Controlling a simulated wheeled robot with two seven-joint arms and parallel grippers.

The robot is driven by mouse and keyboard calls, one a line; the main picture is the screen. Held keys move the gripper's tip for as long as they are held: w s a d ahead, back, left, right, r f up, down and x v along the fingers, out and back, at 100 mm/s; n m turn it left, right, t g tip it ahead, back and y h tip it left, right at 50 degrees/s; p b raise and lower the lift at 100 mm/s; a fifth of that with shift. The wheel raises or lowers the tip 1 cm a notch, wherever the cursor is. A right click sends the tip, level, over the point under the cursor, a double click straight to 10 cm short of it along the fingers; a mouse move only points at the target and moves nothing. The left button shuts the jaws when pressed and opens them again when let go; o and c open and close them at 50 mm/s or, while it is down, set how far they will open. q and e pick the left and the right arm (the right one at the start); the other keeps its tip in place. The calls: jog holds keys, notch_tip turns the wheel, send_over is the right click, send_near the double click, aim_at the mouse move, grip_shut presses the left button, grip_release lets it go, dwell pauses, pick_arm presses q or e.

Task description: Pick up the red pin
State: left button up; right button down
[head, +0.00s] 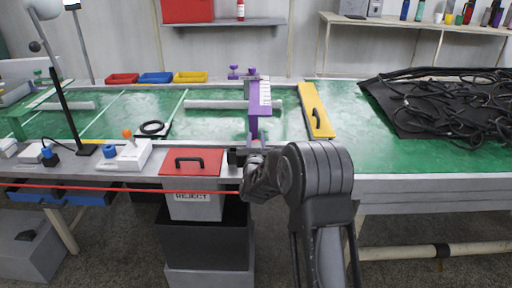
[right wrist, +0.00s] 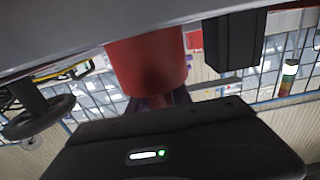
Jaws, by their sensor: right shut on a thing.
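My right gripper (head: 252,160) is at the front edge of the green bench, just right of the reject bin and in front of the purple stand (head: 260,96). In the right wrist view its jaws (right wrist: 158,100) are shut on the red pin (right wrist: 147,60), a thick red cylinder with a narrower lower end. The pin's upper end meets a grey surface; I cannot tell whether it is free of it. In the head view I cannot make out the pin behind my gripper and arm. My left gripper is not in view.
The reject bin (head: 196,206) has a red lid (head: 192,162) with a black handle. A thin red line (head: 110,188) runs across the bench front. A yellow bar (head: 316,110) lies right of the stand, and tangled black hoses (head: 450,105) lie at far right. Green bench between them is clear.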

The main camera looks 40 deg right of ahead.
jog(key=shift+r, duration=0.1)
dwell(0.3)
notch_tip(320, 180, up, 10)
jog(key=p, duration=0.1)
dwell(0.4)
dwell(0.7)
